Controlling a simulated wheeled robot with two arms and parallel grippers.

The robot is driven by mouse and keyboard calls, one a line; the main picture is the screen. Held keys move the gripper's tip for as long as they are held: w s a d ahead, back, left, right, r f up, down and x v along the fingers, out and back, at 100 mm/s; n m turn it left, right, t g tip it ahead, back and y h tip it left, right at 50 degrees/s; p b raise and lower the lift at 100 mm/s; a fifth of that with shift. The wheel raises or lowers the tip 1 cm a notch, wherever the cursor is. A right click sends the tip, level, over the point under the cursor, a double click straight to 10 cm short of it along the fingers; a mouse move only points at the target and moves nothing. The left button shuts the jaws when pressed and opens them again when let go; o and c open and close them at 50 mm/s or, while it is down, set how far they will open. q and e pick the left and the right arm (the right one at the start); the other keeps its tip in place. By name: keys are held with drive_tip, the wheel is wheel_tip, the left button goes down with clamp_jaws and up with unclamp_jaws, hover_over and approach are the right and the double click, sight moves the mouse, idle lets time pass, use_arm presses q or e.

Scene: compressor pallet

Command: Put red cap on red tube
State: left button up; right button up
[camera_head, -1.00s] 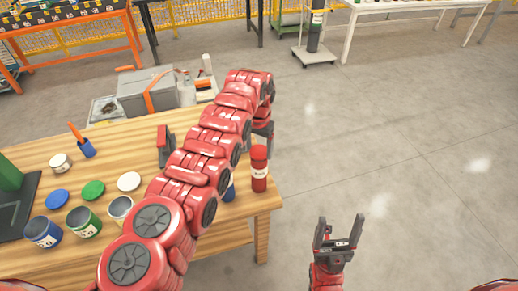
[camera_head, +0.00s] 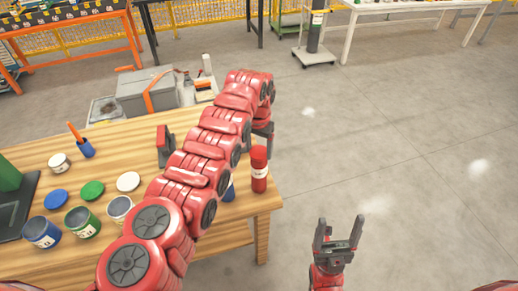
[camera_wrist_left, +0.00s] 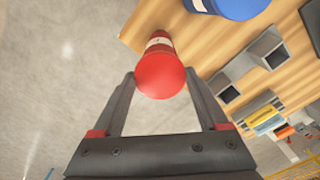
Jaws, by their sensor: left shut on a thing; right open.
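The red tube (camera_head: 259,182) with a white label stands upright near the right end of the wooden table (camera_head: 240,215). The red cap (camera_head: 259,152) is at its top, in line with it. In the left wrist view the round red cap (camera_wrist_left: 160,76) lies between the fingertips, with the red tube (camera_wrist_left: 158,36) behind it. My left gripper (camera_head: 264,132) is shut on the red cap; it also shows in the left wrist view (camera_wrist_left: 160,80). I cannot tell if the cap is fully seated. My right gripper (camera_head: 338,228) is open and empty, off the table's right side.
A blue tube (camera_head: 229,190) is partly hidden behind my left arm. Several jars and loose lids, including a green lid (camera_head: 92,190), lie on the left of the table. A red-and-dark upright object (camera_head: 164,146) stands at the back. Floor to the right is clear.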

use_arm(q)
drive_tip(key=shift+f+b, duration=0.15)
drive_tip(key=shift+b, duration=0.2)
idle(0.3)
idle(0.4)
drive_tip(key=o, duration=1.2)
drive_tip(key=shift+r+p, duration=0.35)
drive_tip(key=shift+r, duration=3.15)
